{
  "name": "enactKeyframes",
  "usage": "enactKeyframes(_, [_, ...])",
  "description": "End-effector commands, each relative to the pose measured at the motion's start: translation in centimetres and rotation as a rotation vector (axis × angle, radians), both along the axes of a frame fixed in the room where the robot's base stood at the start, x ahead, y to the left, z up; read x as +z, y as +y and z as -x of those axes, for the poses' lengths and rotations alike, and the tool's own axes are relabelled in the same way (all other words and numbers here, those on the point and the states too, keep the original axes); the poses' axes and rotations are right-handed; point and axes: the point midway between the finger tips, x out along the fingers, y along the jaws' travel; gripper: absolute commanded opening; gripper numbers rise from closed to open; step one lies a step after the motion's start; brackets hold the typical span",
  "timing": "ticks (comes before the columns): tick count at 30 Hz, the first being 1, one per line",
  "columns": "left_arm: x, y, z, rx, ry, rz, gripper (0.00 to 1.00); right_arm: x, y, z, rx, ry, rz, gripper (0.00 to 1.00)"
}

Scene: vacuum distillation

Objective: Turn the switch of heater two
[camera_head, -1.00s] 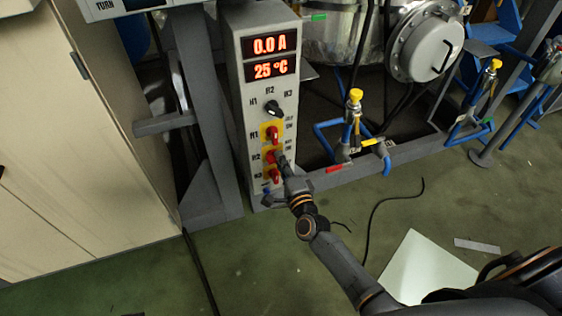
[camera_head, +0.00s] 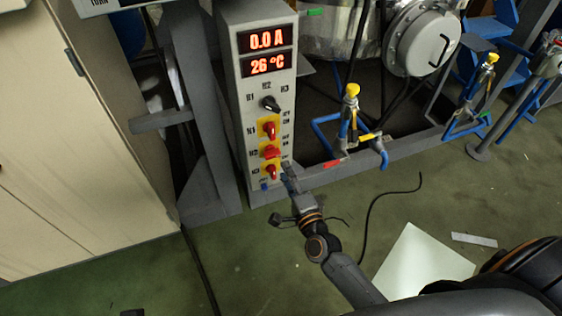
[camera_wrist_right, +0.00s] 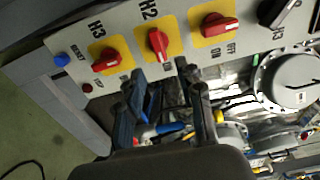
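The control box (camera_head: 230,95) shows a column of red switches on yellow plates. The heater two switch (camera_head: 271,152) is the middle one, its handle lying crosswise in the head view. In the right wrist view the H2 switch (camera_wrist_right: 158,42) is turned differently from the H1 switch (camera_wrist_right: 218,27) and H3 switch (camera_wrist_right: 107,60), which lie parallel. My right gripper (camera_head: 290,178) is just right of and below the H2 switch. In the right wrist view its fingers (camera_wrist_right: 160,72) are apart, nothing between them, clear of the switch.
A black selector knob (camera_head: 270,103) sits above the switches, under displays (camera_head: 265,52) reading 0.0 A and 26 °C. A yellow-topped valve (camera_head: 351,92) and blue pipes stand right of the box. A beige cabinet (camera_head: 70,140) is left. Green floor is mostly free.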

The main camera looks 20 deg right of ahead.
Motion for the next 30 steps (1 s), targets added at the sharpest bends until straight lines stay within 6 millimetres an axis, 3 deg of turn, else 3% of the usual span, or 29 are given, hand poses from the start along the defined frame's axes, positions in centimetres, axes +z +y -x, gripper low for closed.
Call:
enactKeyframes(3, [0.0,0.0,0.0,0.0,0.0,0.0,0.48,-0.1,-0.1,2.5,0.001,0.002,0.0,0.37])
enactKeyframes(10, [0.0,0.0,0.0,0.001,0.0,0.0,0.48,0.0,-0.2,5.0,0.0,0.0,0.001,0.37])
enactKeyframes(30, [0.0,0.0,0.0,0.001,0.0,0.0,0.48,0.1,0.2,5.3,0.016,0.005,0.017,0.37])
